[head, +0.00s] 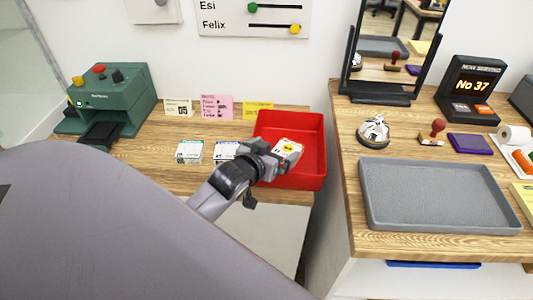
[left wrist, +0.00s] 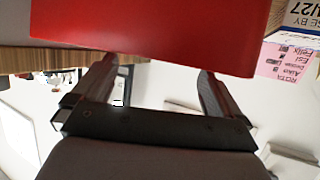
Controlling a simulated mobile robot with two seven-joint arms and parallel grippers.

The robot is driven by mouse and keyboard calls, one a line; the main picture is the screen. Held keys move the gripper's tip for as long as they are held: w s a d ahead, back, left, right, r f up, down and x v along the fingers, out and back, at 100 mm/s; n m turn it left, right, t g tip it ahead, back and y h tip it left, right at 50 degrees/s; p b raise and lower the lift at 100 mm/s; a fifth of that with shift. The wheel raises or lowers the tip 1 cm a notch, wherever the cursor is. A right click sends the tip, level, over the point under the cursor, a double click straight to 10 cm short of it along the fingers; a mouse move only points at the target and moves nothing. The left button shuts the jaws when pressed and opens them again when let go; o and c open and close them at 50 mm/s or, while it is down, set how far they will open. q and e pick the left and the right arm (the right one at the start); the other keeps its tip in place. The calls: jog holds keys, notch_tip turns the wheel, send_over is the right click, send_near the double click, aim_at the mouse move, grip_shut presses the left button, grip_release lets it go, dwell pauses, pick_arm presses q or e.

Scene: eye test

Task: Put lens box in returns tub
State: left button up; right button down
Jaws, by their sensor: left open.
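A red tub (head: 314,142) stands on the wooden counter, and its wall also fills the top of the left wrist view (left wrist: 160,30). A white box with a yellow label (head: 289,149) shows inside the tub's outline, partly hidden by my gripper. A white and teal box (head: 189,151) and a white and blue box (head: 224,150) stand left of the tub. I cannot read which is the lens box. My left gripper (head: 274,158) is at the tub's left front part, open; in the left wrist view (left wrist: 155,72) nothing shows between its fingers. My right gripper is out of view.
Cards (head: 216,107) stand behind the boxes. A green machine (head: 112,98) is at the left. The right counter holds a grey tray (head: 438,195), a bell (head: 374,131), a stamp (head: 434,132) and a number display (head: 470,88). A gap separates the counters.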

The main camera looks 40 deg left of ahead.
pick_arm(q)
jog(key=shift+v, duration=1.95)
